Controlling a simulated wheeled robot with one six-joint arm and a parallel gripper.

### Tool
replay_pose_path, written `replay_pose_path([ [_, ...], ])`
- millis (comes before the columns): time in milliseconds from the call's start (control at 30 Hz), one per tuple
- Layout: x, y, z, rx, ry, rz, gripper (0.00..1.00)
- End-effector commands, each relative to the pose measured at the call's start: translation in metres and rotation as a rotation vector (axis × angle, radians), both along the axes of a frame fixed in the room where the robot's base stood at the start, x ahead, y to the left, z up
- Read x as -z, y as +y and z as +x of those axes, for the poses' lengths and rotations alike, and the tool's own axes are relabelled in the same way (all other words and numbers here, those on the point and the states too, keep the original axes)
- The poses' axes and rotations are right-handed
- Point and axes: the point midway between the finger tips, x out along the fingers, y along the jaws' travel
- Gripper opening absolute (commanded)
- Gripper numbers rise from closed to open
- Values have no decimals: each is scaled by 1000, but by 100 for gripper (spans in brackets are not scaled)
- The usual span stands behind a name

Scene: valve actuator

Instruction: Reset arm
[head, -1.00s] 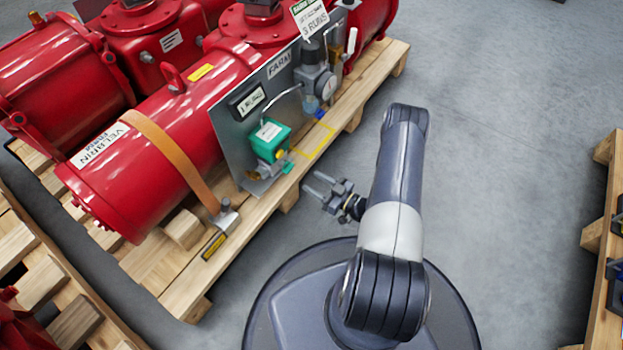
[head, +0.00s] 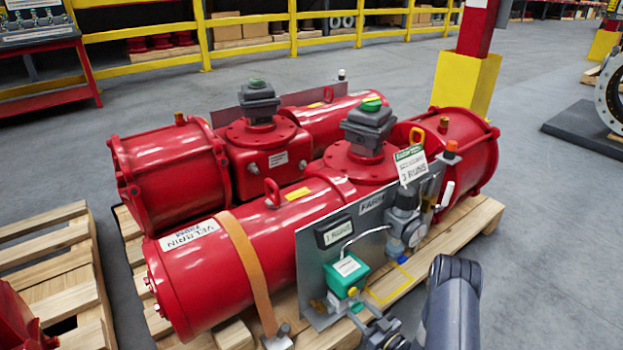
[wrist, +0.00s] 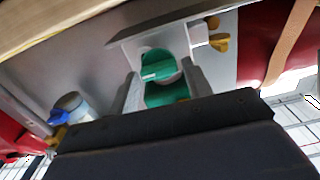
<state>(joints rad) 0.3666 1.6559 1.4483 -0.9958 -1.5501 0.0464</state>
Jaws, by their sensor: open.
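My gripper (head: 362,316) is at the bottom of the head view, just below and in front of the green box (head: 347,275) on the grey panel (head: 315,262). In the wrist view my gripper (wrist: 162,78) is open, and the green box (wrist: 160,70) shows between its two grey fingers. I cannot tell how far the fingertips are from the box, and I see no grip on it. My arm (head: 450,305) is at the lower right, mostly cut off by the frame edge.
Red valve actuators (head: 190,270) lie on a wooden pallet (head: 475,225), one held by an orange strap (head: 247,270). A regulator (head: 405,228) sits on the panel right of the green box. Another pallet (head: 60,265) is at left.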

Motion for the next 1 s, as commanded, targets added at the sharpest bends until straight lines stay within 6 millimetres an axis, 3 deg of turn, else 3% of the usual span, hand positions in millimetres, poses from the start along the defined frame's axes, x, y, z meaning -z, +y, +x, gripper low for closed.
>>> replay_pose_path([
  [200, 1, 13, 17, -1, -1, -1, 47],
  [767, 0, 11, 16, 1, -2, -3, 47],
  [1000, -3, -11, -12, 6, 4, 2, 47],
])
